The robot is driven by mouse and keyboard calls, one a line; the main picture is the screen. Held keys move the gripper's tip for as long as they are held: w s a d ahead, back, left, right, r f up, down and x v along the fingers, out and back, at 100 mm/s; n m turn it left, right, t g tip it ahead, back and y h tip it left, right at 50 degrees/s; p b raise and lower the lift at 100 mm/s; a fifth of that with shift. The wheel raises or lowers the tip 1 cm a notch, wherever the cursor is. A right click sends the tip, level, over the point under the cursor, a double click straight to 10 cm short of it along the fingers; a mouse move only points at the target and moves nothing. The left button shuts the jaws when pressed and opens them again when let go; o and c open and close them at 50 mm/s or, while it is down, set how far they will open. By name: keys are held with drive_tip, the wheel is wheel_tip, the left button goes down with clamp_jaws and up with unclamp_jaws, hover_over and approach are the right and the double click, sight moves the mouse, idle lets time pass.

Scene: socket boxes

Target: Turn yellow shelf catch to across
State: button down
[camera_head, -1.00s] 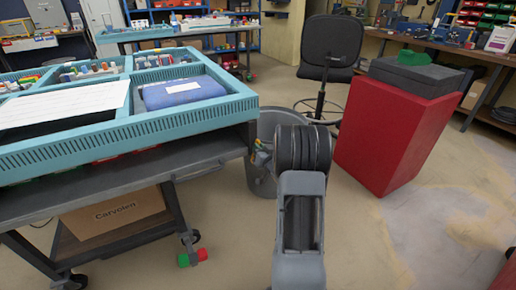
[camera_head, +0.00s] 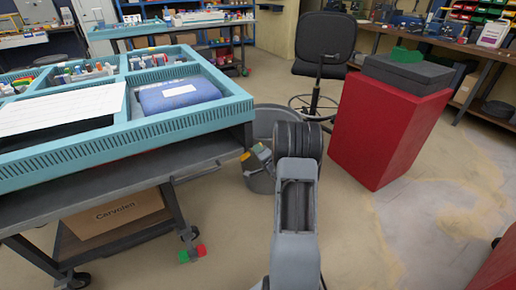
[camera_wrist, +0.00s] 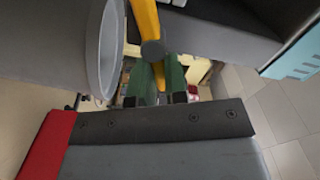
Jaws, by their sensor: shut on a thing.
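My gripper (camera_wrist: 161,72) has two green fingers shut at the catch's lower end. The exact contact is partly hidden, and I cannot tell the catch's angle to the shelf. In the head view my gripper (camera_head: 257,155) is small, at the right side of the dark bench, in front of the bucket. A small yellow patch shows beside it, and my arm hides part of that area.
A grey bucket (camera_head: 262,182) stands close to my gripper; its rim fills the left of the wrist view. The dark bench (camera_head: 130,178) with a blue tray (camera_head: 140,132) is at left. A red cabinet (camera_head: 385,130) and black chair (camera_head: 324,45) stand right and behind.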

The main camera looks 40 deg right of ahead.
drive_tip(key=shift+d+f+m+p, duration=0.1)
drive_tip(key=shift+f+m+p, duration=0.25)
drive_tip(key=shift+m, duration=0.75)
drive_tip(key=shift+f+m+p, duration=0.2)
drive_tip(key=shift+m+p, duration=0.1)
drive_tip(key=shift+m, duration=0.8)
drive_tip(key=c, duration=1.1)
unclamp_jaws()
drive_tip(key=shift+c, duration=0.2)
drive_tip(key=s+a+p, duration=0.2)
drive_tip(key=s, duration=1.1)
drive_tip(key=shift+s, duration=0.4)
